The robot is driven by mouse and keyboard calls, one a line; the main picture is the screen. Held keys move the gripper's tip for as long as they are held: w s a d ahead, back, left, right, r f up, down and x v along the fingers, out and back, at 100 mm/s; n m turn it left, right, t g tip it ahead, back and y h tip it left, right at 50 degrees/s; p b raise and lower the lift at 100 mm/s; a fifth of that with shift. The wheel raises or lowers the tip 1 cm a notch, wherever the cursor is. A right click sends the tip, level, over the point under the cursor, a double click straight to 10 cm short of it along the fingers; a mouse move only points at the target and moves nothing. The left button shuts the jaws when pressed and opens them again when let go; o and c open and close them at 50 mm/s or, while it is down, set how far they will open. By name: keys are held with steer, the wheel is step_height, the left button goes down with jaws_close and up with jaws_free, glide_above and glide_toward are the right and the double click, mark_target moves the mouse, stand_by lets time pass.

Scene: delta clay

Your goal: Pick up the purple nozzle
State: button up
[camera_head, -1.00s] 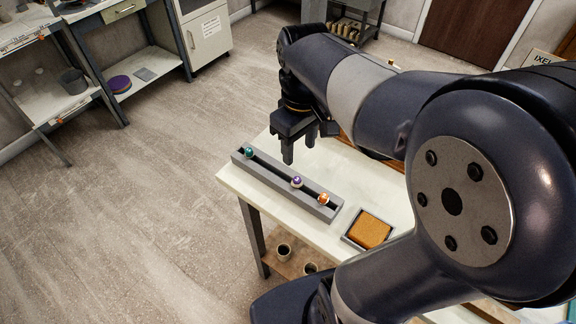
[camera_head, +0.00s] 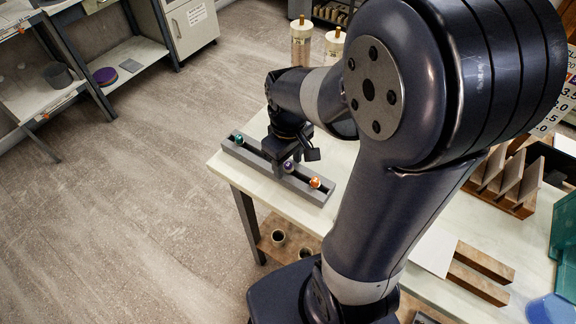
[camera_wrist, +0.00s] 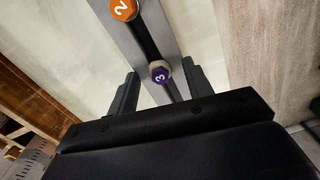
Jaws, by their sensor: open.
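The purple nozzle (camera_head: 288,167) sits in the slot of a grey rack (camera_head: 248,156) on the table, between a teal nozzle (camera_head: 239,139) and an orange nozzle (camera_head: 315,182). My gripper (camera_head: 288,168) is low over the rack at the purple nozzle. In the wrist view my gripper (camera_wrist: 160,80) is open, with one finger on each side of the rack's slot and the purple nozzle between them, apart from both fingers.
The orange nozzle is close beside the purple one along the slot. Wooden holders (camera_head: 508,180) and wooden blocks (camera_head: 482,268) lie at the table's right. Two white cylinders (camera_head: 301,42) stand beyond the rack. The floor to the left is clear.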

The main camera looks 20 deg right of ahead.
steer(key=shift+c, duration=0.2)
jaws_close()
